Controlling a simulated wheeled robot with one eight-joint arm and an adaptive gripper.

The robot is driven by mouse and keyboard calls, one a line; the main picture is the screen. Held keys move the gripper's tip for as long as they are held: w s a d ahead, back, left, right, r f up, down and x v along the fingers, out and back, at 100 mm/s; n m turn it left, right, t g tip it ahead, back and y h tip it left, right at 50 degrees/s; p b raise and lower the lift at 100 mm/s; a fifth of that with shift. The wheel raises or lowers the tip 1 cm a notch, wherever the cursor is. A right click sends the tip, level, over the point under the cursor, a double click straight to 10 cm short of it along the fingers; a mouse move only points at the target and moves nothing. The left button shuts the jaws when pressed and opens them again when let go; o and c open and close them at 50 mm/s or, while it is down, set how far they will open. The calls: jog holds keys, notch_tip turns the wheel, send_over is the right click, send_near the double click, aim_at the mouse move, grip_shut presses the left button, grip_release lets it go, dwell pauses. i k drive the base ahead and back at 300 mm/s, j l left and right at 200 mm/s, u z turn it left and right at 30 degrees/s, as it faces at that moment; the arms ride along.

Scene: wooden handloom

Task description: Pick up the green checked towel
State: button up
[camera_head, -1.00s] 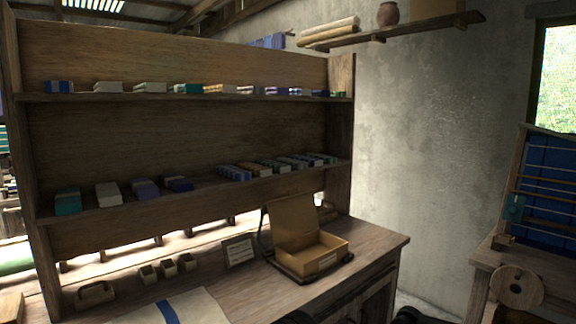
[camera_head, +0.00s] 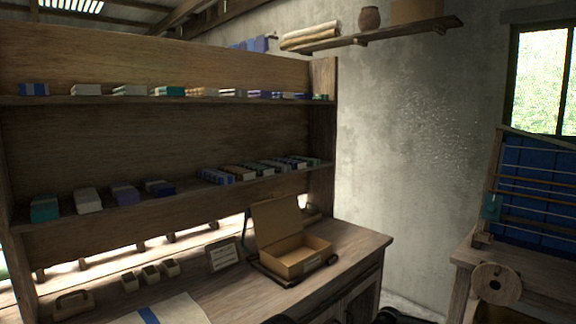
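A row of small folded checked towels lies on the right part of the lower shelf (camera_head: 120,213). A blue checked one (camera_head: 216,176) is at its left end, with paler, brownish and greenish ones (camera_head: 259,167) to its right. They are too small and dark to tell surely which is the green checked towel. A teal-green folded piece (camera_head: 169,91) on the upper shelf and another (camera_head: 45,208) on the lower shelf show no clear checks. My gripper cannot be made out; only dark shapes show at the bottom edge.
An open cardboard box (camera_head: 296,262) stands on the counter (camera_head: 350,250) below the shelves, beside a small sign (camera_head: 223,255) and several small holders (camera_head: 151,274). A high wall shelf (camera_head: 385,36) holds rolls and a jar. A loom (camera_head: 530,200) stands at right.

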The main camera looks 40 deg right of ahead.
aim_at(311, 161)
jog(key=z, duration=1.4)
jog(key=i+l+u, duration=0.3)
jog(key=i+l, duration=0.6)
jog(key=i, duration=0.15)
